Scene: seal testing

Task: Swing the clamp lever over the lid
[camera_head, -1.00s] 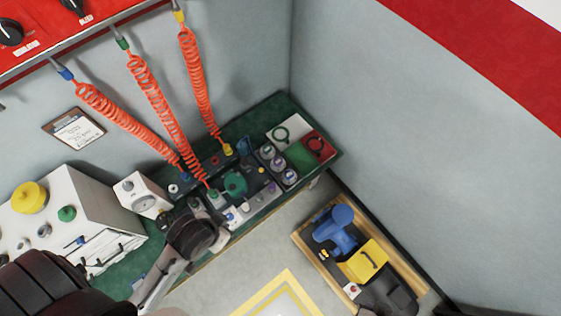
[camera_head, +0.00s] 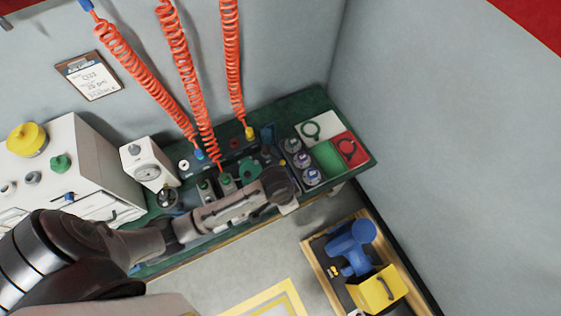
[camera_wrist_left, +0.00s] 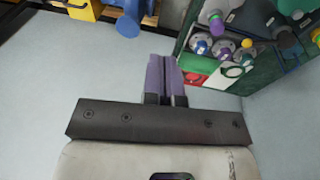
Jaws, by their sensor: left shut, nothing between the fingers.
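A round green part (camera_head: 250,168), possibly the lid, sits on the green bench behind my left arm in the head view. I cannot make out the clamp lever; my arm covers part of that area. A green part (camera_wrist_left: 296,8) is cut off at the top right of the wrist view. My left gripper (camera_wrist_left: 165,72) has its two purple fingers together, with nothing between them. It is in the air in front of the bench, apart from the parts on it. My right gripper is in neither view.
Several capped jars (camera_head: 302,160) stand beside white, green and red panels (camera_head: 347,148) at the bench's right end. Orange coiled hoses (camera_head: 178,62) hang over the bench. A wooden crate (camera_head: 312,262) with a blue object and a yellow bin (camera_head: 378,290) is on the floor.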

